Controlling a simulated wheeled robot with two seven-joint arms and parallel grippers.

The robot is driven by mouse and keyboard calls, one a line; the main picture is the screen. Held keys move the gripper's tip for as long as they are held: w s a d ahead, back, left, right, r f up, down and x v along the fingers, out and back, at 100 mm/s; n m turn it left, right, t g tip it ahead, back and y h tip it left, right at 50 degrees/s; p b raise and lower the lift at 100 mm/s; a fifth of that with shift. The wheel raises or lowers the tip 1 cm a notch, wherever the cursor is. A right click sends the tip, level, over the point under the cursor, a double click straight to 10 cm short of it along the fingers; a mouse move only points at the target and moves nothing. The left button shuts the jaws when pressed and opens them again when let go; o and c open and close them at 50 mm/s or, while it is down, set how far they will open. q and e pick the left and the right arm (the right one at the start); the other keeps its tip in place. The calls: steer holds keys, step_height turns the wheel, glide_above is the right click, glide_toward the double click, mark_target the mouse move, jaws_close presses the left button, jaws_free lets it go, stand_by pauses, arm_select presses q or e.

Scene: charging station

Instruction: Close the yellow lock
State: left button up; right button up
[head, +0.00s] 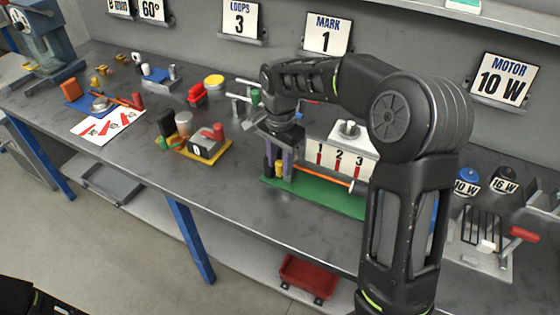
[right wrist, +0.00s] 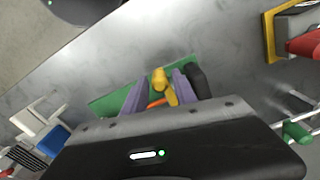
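The yellow lock (head: 279,168) is a small yellow piece at the left end of the green base (head: 325,198), below my right gripper (head: 280,158). In the right wrist view the yellow lock (right wrist: 160,80) shows between the two purple fingers of my right gripper (right wrist: 156,92). The fingers are apart and point down around it, with gaps visible beside it. Contact cannot be told. An orange rod (head: 325,175) runs from near the lock along the green base, in front of the panel numbered 1, 2, 3 (head: 340,153). My left gripper does not show.
My right arm covers the right part of the green base. A yellow-based block with a 0 dial (head: 205,147) stands to the left. A tray with slots and a red handle (head: 480,240) stands at the right. The bench front left of the green base is clear.

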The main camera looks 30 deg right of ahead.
mark_target(280, 161)
steer(key=shift+o, duration=0.7)
steer(key=shift+r, duration=0.15)
step_height(280, 161, up, 8)
steer(key=shift+f, duration=0.25)
